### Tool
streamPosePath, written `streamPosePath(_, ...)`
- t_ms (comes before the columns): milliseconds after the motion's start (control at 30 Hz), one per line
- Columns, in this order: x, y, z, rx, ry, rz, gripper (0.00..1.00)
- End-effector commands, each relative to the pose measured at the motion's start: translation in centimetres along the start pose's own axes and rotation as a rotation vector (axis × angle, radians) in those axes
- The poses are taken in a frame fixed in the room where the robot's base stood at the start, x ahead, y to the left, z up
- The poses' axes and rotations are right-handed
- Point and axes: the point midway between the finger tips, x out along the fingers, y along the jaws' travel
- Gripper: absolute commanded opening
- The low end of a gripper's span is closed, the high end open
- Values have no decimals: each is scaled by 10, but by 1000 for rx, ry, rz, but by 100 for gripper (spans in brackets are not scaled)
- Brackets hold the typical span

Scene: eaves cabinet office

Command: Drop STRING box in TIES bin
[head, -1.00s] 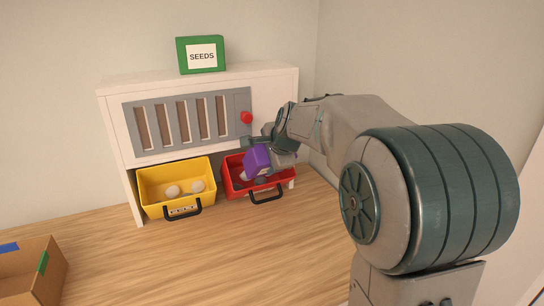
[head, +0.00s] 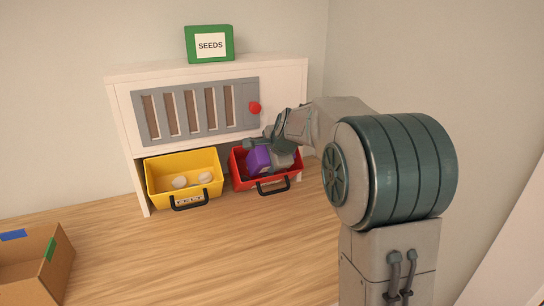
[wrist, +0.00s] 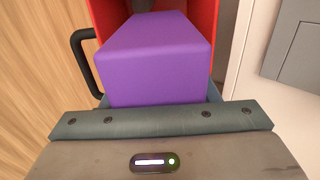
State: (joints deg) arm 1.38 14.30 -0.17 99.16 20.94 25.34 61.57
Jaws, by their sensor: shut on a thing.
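A purple box (head: 259,158) is held in my gripper (head: 270,150) at the mouth of the red bin (head: 240,178). In the wrist view the purple box (wrist: 155,62) fills the space ahead of the gripper, and the red bin's wall (wrist: 105,15) shows behind it. No lettering is visible on the faces of the box that show. The fingertips are mostly hidden. The red bin has a black handle at its front; any label on it is hidden. I cannot tell whether the box touches anything in the bin.
A yellow bin (head: 155,180) holding pale round things stands left of the red one, under a white cabinet (head: 125,105) with a grey slatted front and red knob (head: 255,108). A green SEEDS box (head: 210,57) sits on top. A cardboard box (head: 60,262) is front left. The wooden desktop between is clear.

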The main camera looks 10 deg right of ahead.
Motion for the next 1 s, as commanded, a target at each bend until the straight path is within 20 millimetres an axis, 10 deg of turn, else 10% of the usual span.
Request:
streamPosePath(400, 3, -1, 0, 0, 1, -2, 25)
streamPosePath(433, 3, -1, 0, 0, 1, -2, 57)
streamPosePath(533, 3, -1, 0, 0, 1, -2, 80)
streamPosePath(1000, -6, 0, 0, 0, 0, -1, 80)
